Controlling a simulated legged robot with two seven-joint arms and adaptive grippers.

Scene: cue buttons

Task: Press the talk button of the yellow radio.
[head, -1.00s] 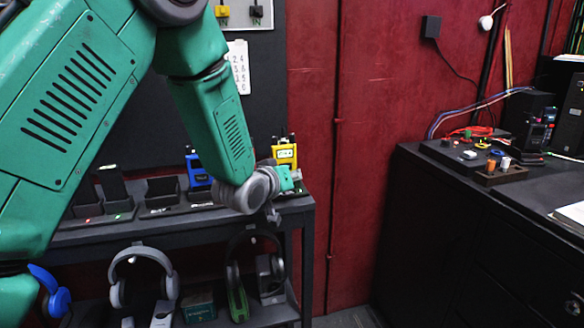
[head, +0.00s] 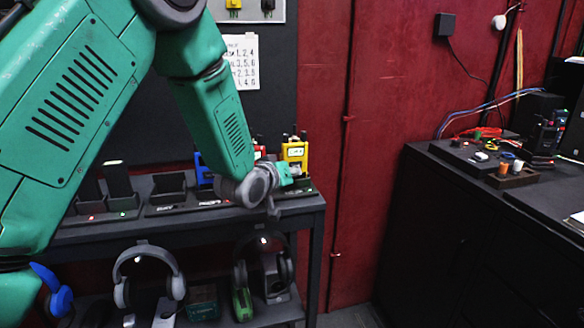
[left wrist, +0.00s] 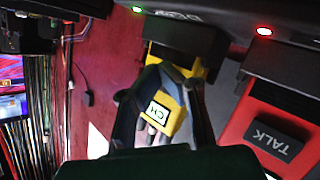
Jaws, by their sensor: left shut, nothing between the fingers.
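The yellow radio (head: 295,152) stands upright at the right end of the shelf top in the head view. In the left wrist view its yellow body (left wrist: 175,121) shows between and behind my dark fingers, with a pale "CH" label. I cannot make out its talk button; my fingers cover part of the radio. My left gripper (head: 288,178) is shut and empty, just in front of the radio's lower part. Its fingers (left wrist: 168,70) meet over the radio in the wrist view; I cannot tell whether they touch it. My right gripper is not in view.
A red radio (left wrist: 285,135) with a "TALK" button stands close beside the yellow one, and a blue radio (head: 203,168) farther left. Headphones (head: 148,270) hang below.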

